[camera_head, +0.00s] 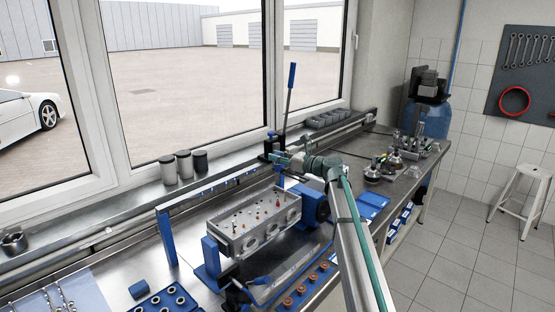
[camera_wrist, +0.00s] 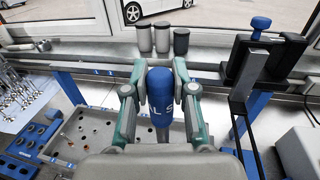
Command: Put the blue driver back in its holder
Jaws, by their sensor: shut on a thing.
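The blue driver (camera_wrist: 160,95) is upright between the two fingers of my gripper (camera_wrist: 160,75) in the wrist view. Its rounded blue handle shows with pale letters; its lower part is hidden by my wrist. In the head view my gripper (camera_head: 277,157) is above the far side of the bench, behind the engine block, and the driver cannot be made out clearly there. A raised metal rail on blue posts (camera_head: 165,236) runs behind the block and also shows in the wrist view (camera_wrist: 95,72). I cannot tell for certain whether this rail is the holder.
The grey engine block (camera_head: 262,243) sits in a blue stand in front of the rail. Three canisters (camera_head: 184,164) stand on the sill. A long blue-handled lever (camera_head: 291,78) rises by my gripper. A blue tray of rings (camera_head: 165,300) lies at the front left.

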